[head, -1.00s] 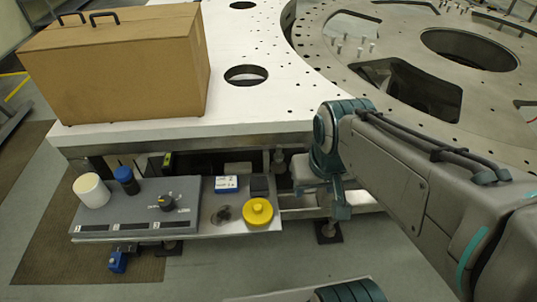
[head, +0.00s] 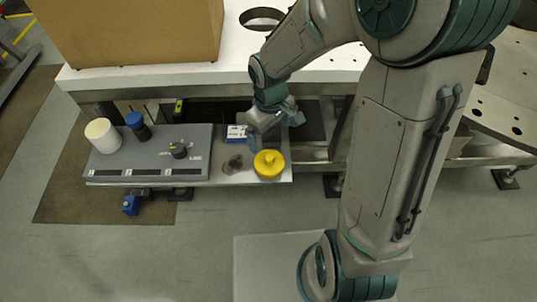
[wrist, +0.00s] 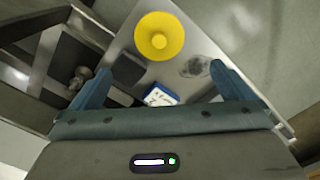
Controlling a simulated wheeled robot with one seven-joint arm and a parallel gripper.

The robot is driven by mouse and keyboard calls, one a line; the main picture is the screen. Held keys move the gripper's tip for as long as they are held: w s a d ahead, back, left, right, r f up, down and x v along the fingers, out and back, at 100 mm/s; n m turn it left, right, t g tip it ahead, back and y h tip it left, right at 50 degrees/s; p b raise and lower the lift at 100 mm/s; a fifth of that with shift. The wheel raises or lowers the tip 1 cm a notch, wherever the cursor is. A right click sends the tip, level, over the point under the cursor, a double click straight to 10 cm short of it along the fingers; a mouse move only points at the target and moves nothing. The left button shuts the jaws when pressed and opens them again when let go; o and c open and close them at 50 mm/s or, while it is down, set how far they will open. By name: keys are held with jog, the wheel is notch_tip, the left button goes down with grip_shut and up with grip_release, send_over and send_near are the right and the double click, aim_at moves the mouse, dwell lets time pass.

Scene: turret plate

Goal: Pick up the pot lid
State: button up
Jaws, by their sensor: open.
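The yellow pot lid (head: 269,164) is round with a small raised knob. It lies on the right end of the metal shelf (head: 222,178) in the head view. In the wrist view the lid (wrist: 159,36) is near the top, beyond the fingertips, with its knob facing the camera. My gripper (head: 265,140) is just behind and above the lid in the head view. In the wrist view my gripper (wrist: 158,78) shows its two blue-grey fingers wide apart with nothing held between them.
A blue-and-white box (wrist: 160,95) lies near the fingers. A grey control panel (head: 160,155), a white cylinder (head: 103,135) and a blue-capped jar (head: 138,125) are to the left. The white table edge (head: 160,80) overhangs behind. Open floor (head: 200,240) lies in front.

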send_over(269, 158)
jog(key=f, duration=0.4)
jog(key=f+b, duration=0.1)
jog(key=f, duration=0.3)
jog(key=shift+s+a, duration=0.1)
jog(key=shift+s, duration=0.1)
jog(key=shift+w+f, duration=0.15)
jog(key=shift+f, duration=1.4)
jog(key=shift+w+f, duration=0.1)
jog(key=shift+f, duration=1.45)
jog(key=c, duration=0.7)
